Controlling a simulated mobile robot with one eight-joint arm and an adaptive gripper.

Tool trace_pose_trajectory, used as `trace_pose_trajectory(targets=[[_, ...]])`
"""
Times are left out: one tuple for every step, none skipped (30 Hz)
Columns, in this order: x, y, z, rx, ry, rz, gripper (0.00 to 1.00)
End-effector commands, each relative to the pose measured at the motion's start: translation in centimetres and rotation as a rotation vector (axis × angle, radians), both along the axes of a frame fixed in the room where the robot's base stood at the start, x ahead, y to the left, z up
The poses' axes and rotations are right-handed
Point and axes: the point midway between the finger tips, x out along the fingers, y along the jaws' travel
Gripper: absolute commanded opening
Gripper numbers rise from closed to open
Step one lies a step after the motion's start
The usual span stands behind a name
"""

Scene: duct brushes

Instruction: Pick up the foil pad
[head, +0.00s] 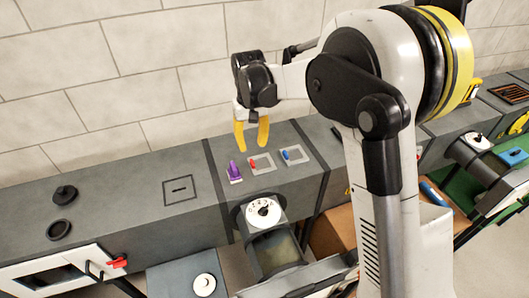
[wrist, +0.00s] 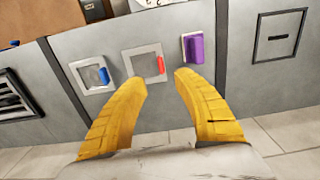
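No thing in view is plainly recognisable as the foil pad. A purple block with a pale edge (head: 235,174) stands on top of the grey duct; it also shows in the wrist view (wrist: 193,48).
A slotted square plate (head: 180,189) and two dark round caps (head: 64,194) are on the duct to the left. A white numbered dial (head: 263,212) is in front. A tiled wall (head: 110,80) stands close behind the duct.

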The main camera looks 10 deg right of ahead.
Motion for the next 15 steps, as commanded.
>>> trace_pose_trajectory(targets=[[0.0,0.0,-1.2,0.000,0.000,0.000,0.35],[0.0,0.0,-1.7,0.000,-0.001,0.000,0.35],[0.0,0.0,-2.3,0.000,-0.001,0.000,0.35],[0.0,0.0,-2.7,0.000,-0.001,0.000,0.35],[0.0,0.0,-3.0,0.000,-0.001,0.000,0.35],[0.0,0.0,-3.3,0.000,-0.001,0.000,0.35],[0.0,0.0,-3.4,0.000,-0.002,-0.001,0.35],[0.0,0.0,-3.6,0.000,-0.002,-0.001,0.35],[0.0,0.0,-3.8,0.000,-0.002,-0.001,0.35],[0.0,0.0,-3.9,0.000,-0.002,-0.001,0.35],[0.0,0.0,-4.2,0.000,-0.002,-0.001,0.35],[0.1,0.0,-4.6,0.000,-0.002,-0.001,0.35],[0.1,0.0,-5.0,0.000,-0.002,-0.001,0.35],[0.1,0.0,-5.5,0.000,-0.002,-0.001,0.35],[0.1,0.1,-6.2,0.000,-0.002,-0.001,0.35]])
